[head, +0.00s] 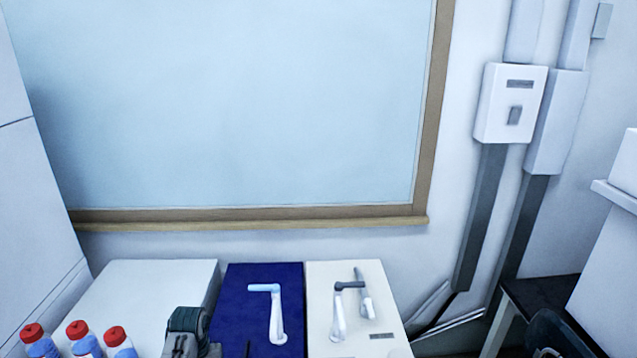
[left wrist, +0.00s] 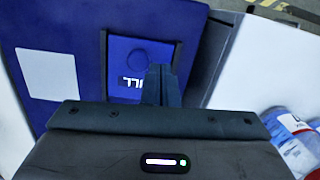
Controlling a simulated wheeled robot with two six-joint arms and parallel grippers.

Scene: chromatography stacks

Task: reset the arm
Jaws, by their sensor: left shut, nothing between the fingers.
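My left gripper (left wrist: 160,85) shows in the left wrist view with its two dark fingers together and nothing between them. The fingers lie in front of a blue panel (left wrist: 115,60) with white lettering; I cannot tell whether they touch it. In the head view, the dark end of my left arm (head: 188,322) shows at the bottom edge, in front of the white and blue stacks. A dark rounded shape (head: 552,335) at the bottom right looks like my right arm's end. Its fingers cannot be made out.
Several red-capped bottles (head: 80,340) stand at the lower left. A white stack (head: 150,285), a blue stack (head: 235,300) and a cream stack (head: 385,320) stand in a row; the last two carry white hook-like handles. A wall board (head: 240,110) hangs behind. A dark stand (head: 545,295) is at right.

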